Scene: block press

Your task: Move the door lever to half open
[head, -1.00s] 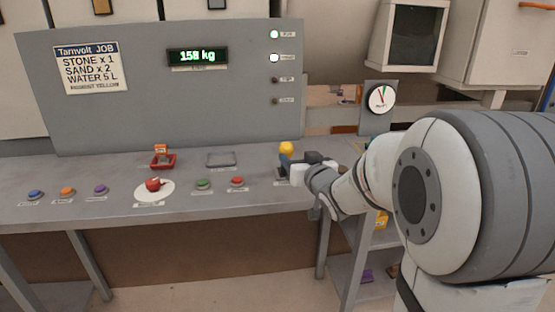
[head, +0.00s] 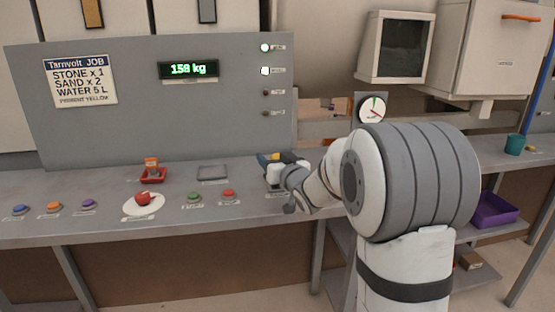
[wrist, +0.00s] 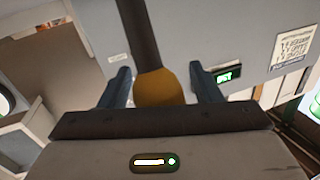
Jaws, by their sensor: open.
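The lever has a round yellow knob (wrist: 158,88) on a dark shaft (wrist: 138,35), seen close up in the wrist view. My gripper (wrist: 160,76) is open, with one dark finger on each side of the knob and a visible gap at the fingers. In the head view my gripper (head: 278,162) is at the right end of the console, and only a bit of the yellow knob (head: 276,156) shows there. The lever's base and most of its shaft are hidden behind my gripper. I cannot tell the lever's exact angle.
A round dial (head: 372,109) stands behind my arm. A display (head: 188,69) reads 158 kg. A purple bin (head: 495,210) is at the right.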

